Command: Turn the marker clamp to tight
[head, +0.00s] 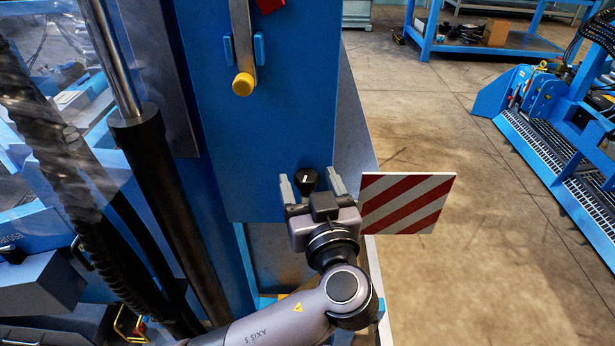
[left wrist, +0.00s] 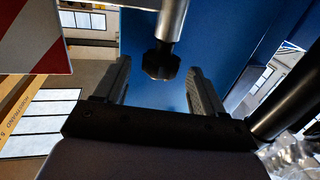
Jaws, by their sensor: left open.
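A black knob (head: 307,180) with a pale line on its face sits low on the blue panel, beside the striped marker board; it looks like the marker clamp. The red-and-white marker board (head: 408,203) stands to its right. My left gripper (head: 311,177) is open, with one finger on each side of the knob and no visible contact. In the left wrist view the knob (left wrist: 161,62) hangs on a silver rod between the open fingers (left wrist: 159,75), and part of the marker board (left wrist: 35,38) shows at upper left. My right gripper is not in view.
A lever with a yellow end (head: 243,84) hangs on the blue panel (head: 275,130) above the knob. A black-and-chrome cylinder (head: 165,190) and hoses stand at left. Open concrete floor (head: 440,120) lies at right, with a blue machine (head: 560,140) beyond.

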